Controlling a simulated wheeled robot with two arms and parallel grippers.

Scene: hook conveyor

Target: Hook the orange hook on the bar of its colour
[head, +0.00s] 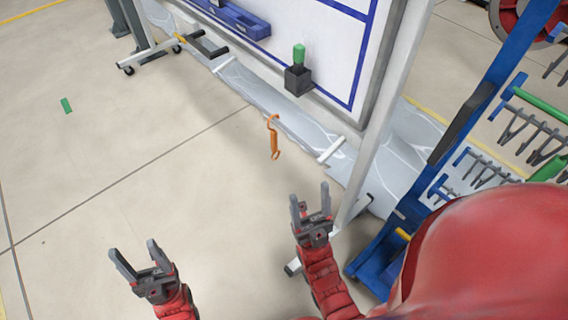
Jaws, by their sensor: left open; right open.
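The orange hook (274,138) shows upright near the middle of the view, with a curved end at top and bottom. No support for it is visible, and I cannot tell how far it is from the floor. My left gripper (137,254) is open and empty at the lower left. My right gripper (311,198) is open and empty, below and to the right of the hook in the picture, apart from it.
The blue rack (468,95) at right also carries a green bar (540,105) and several grey hooks. A whiteboard (330,50) on a wheeled stand fills the upper middle, with a dark holder (298,80) on it. The floor at left is clear except for a green piece (67,105).

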